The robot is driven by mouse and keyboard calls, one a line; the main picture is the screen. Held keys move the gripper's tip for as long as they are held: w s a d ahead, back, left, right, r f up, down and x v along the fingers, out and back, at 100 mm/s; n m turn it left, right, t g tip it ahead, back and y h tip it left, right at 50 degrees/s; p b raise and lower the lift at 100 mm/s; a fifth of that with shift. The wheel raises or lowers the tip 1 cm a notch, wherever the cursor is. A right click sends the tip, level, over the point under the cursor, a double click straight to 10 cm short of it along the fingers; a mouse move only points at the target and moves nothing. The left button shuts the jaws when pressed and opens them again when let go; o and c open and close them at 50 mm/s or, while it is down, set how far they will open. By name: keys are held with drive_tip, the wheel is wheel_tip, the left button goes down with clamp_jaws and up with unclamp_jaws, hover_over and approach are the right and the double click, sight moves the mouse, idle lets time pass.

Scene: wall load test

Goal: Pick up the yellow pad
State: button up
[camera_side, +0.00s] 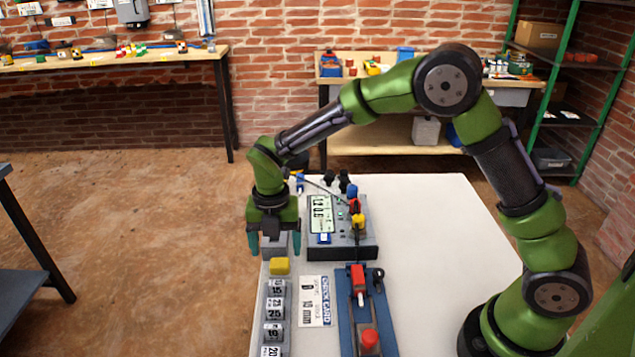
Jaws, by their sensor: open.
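The yellow pad (280,266) is a small yellow block near the left edge of the white table, just behind the row of numbered grey blocks. My gripper (275,246) is open and points down, with its two teal fingers apart. It is above and behind the yellow pad in the picture. A grey block (274,243) shows between the fingers; I cannot tell whether the fingers touch it. The yellow pad is fully visible and apart from the gripper.
A grey meter box (365,252) with a display stands right of my gripper, with cables and knobs. Numbered grey blocks (275,310), a printed card (313,300) and a blue fixture with red parts (367,325) lie at the front. The table's right side (440,230) is clear.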

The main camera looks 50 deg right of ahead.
sight(279, 262)
drive_tip(key=f, duration=0.5)
drive_tip(key=shift+s+f, duration=0.1)
drive_tip(key=shift+s, duration=0.15)
drive_tip(key=c, duration=1.2)
wheel_tip(279, 262, up, 10)
drive_tip(key=shift+d+r, duration=0.1)
